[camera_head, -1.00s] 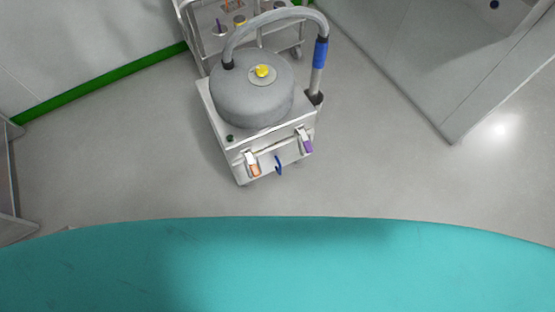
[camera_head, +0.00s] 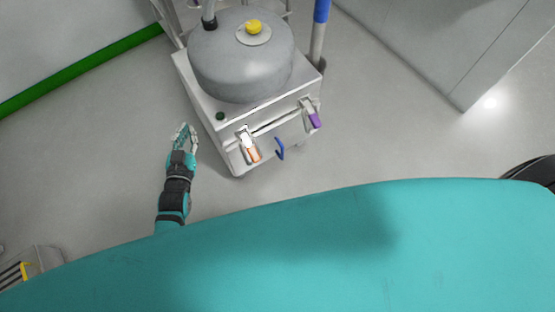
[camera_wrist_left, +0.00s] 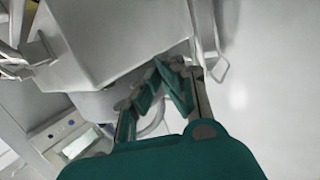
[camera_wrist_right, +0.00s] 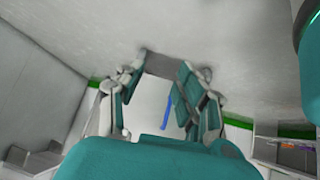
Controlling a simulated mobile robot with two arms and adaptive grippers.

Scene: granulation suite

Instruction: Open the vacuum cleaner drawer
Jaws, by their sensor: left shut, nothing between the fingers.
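The vacuum cleaner has a grey drum (camera_head: 240,65) with a yellow cap on a white box-shaped base (camera_head: 202,105). The drawer front (camera_head: 292,136) faces me and looks flush with the base. It carries a blue loop handle (camera_head: 280,148), with an orange-tipped latch (camera_head: 252,152) on its left and a purple-tipped latch (camera_head: 313,119) on its right. My left gripper (camera_head: 184,128) is shut and empty, left of the base and apart from the handle. Its fingers also show in the left wrist view (camera_wrist_left: 163,72). My right gripper (camera_wrist_right: 155,85) is open and empty in the right wrist view, outside the head view.
A blue-gripped hose wand (camera_head: 320,12) stands at the back right of the vacuum cleaner. Behind it is part of a metal cart. A grey cabinet or wall (camera_head: 455,45) stands at the right. The floor (camera_head: 400,140) between is clear.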

